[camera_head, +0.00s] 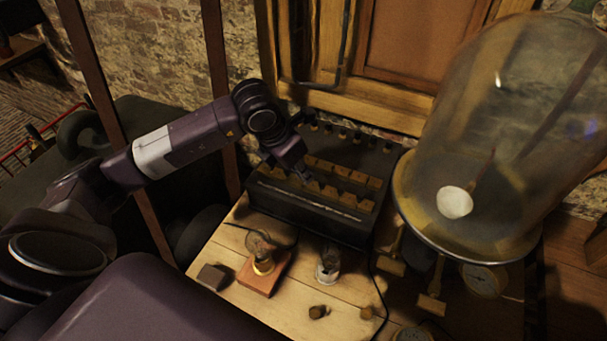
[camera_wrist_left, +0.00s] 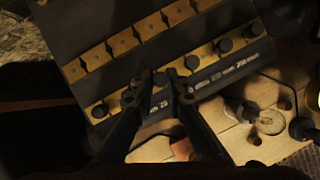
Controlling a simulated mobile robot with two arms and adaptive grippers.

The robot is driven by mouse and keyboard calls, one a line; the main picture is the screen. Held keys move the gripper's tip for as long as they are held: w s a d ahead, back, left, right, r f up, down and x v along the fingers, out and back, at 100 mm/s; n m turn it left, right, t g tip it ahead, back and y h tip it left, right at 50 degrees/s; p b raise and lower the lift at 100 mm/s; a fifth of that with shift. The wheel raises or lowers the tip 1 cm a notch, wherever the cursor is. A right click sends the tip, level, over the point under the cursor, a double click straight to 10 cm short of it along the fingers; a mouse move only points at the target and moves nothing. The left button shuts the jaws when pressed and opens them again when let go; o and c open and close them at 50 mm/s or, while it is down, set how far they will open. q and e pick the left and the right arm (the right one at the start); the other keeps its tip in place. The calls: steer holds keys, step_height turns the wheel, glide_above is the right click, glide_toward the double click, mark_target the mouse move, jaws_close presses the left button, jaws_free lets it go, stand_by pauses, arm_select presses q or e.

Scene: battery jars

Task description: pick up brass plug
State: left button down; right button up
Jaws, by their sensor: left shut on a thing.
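A dark box (camera_head: 300,212) stands on the wooden table, with rows of brass blocks on its top. In the left wrist view a row of brass plugs with round dark knobs runs along a brass strip (camera_wrist_left: 209,54) on the box. My left gripper (camera_head: 303,174) reaches down onto the box from the left. In the left wrist view its fingertips (camera_wrist_left: 162,82) are closed around one plug (camera_wrist_left: 161,77) in the middle of that row. The fingers partly hide this plug, and I cannot tell whether it is seated or lifted. My right gripper is not in view.
A large glass bell jar (camera_head: 500,130) stands right of the box. A bulb on a wooden base (camera_head: 262,275), another small bulb (camera_head: 328,264), a dark block (camera_head: 211,277) and two small brass pieces (camera_head: 318,312) lie in front. A dark cable hangs beside the box.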

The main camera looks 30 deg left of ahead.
arm_select(q)
steer(key=shift+r, duration=0.15)
steer(key=shift+r+b, duration=1.05)
steer(key=shift+r, duration=8.6)
steer(key=shift+m, duration=0.5)
steer(key=shift+w+a+p+x, duration=0.2)
steer(key=shift+a+p+x, duration=0.35)
steer(key=shift+x, duration=2.5)
steer(key=shift+w+a+p+x, duration=0.2)
steer(key=shift+a+p+x, duration=0.3)
steer(key=shift+x, duration=2.6)
steer(key=shift+w+a+p+x, duration=0.2)
steer(key=shift+a+p+x, duration=0.3)
steer(key=shift+x, duration=2.55)
steer(key=shift+f+b, duration=1.3)
steer(key=shift+b, duration=0.05)
